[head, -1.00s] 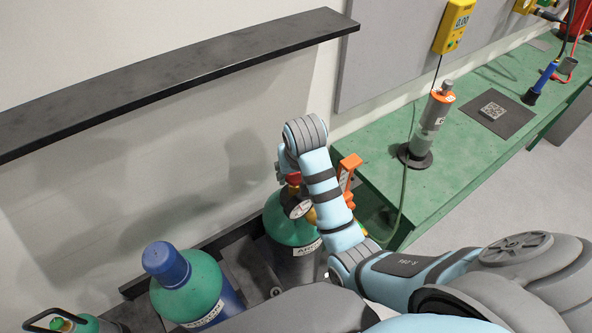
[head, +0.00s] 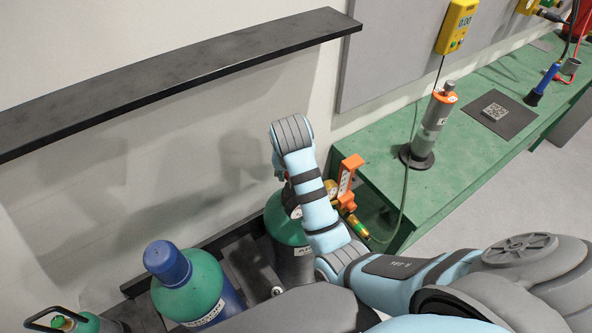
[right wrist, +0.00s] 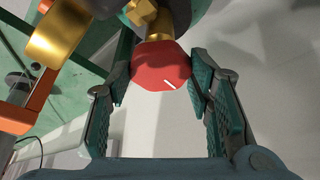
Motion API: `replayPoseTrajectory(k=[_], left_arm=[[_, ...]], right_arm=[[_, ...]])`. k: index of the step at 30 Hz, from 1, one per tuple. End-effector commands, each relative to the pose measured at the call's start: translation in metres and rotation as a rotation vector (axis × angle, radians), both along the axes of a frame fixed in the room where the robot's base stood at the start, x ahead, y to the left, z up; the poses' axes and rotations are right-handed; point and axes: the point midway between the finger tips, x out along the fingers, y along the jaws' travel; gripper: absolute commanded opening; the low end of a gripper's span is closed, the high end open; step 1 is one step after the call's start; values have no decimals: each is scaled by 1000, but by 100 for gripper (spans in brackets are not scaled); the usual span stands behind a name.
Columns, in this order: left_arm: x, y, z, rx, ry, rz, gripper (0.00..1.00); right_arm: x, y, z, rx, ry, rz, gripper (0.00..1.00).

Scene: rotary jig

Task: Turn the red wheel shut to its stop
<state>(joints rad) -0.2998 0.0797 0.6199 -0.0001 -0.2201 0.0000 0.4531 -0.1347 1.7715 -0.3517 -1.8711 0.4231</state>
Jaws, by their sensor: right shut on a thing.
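The red wheel (right wrist: 160,66) shows in the right wrist view as a faceted red knob with a short white mark, on a brass valve stem (right wrist: 155,20). My right gripper (right wrist: 160,75) has its two dark green padded fingers on either side of the wheel, shut on it. In the head view my right arm covers the wheel and most of the gripper, above the green-topped cylinder (head: 286,222). How far the wheel is turned cannot be told. My left gripper is not in view.
A brass gauge and regulator (right wrist: 55,35) sit close beside the wheel, near an orange bracket (head: 349,174). A blue-capped cylinder (head: 190,285) stands to the left. The green bench (head: 440,190) is to the right, and a dark shelf (head: 170,80) is on the wall above.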

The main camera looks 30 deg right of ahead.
Motion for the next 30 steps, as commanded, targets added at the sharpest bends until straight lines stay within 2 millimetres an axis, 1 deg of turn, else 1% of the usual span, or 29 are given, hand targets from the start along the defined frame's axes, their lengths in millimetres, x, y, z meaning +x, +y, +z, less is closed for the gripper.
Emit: replayPoseTrajectory(k=[1, 4, 5, 20, 23, 30], left_arm=[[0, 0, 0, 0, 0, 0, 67], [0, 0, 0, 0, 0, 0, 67], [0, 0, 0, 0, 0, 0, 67], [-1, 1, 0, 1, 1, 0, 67], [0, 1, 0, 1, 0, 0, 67], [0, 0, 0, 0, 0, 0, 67]], right_arm=[[0, 0, 0, 1, 0, -2, 48], [0, 0, 0, 0, 0, -1, 64], [0, 0, 0, 0, 0, -1, 67], [0, -1, 0, -1, -1, 11, 67], [-1, -2, 0, -1, -1, 98, 67], [-1, -7, 0, -5, 1, 588, 67]])
